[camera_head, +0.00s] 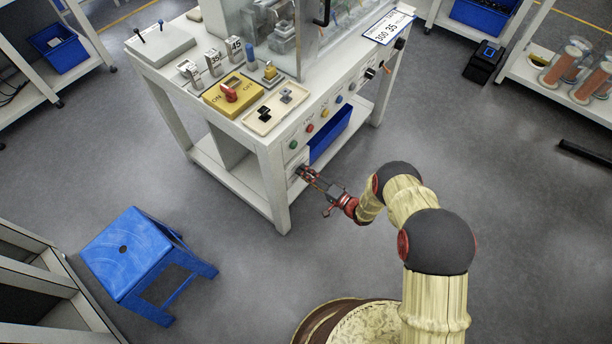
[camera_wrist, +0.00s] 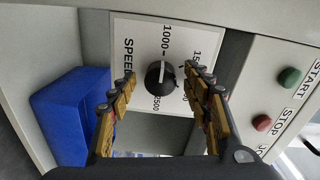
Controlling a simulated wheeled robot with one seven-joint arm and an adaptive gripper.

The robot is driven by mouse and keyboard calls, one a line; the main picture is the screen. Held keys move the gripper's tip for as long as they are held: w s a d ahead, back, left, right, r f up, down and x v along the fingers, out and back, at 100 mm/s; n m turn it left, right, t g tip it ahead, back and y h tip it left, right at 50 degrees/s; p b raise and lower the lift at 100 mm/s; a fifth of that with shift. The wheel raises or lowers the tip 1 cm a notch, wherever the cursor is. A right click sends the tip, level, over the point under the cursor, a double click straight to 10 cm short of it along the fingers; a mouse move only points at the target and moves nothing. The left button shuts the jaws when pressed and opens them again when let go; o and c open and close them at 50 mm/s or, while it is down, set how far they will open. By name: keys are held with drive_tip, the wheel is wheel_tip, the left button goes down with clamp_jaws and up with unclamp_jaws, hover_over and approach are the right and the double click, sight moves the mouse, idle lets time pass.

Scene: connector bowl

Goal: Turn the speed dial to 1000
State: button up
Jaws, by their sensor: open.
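The speed dial (camera_wrist: 160,75) is a round black knob on a white panel (camera_wrist: 145,35) marked SPEED, with 1000 and other numbers printed around it. I cannot clearly tell which number its pointer faces. My gripper (camera_wrist: 158,70) is open, with one fingertip on each side of the dial. A gap shows between each fingertip and the knob in the wrist view. In the head view my gripper (camera_head: 301,171) is at the front of the white workbench (camera_head: 270,150), below the row of buttons, and the dial is hidden there.
A green START button (camera_wrist: 290,77) and a red STOP button (camera_wrist: 262,123) sit right of the dial panel. A blue bin (camera_wrist: 70,115) is left of it. A blue stool (camera_head: 125,250) stands on the floor at left. The floor before the bench is clear.

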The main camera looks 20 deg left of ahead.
drive_tip(key=v, duration=1.2)
idle(0.4)
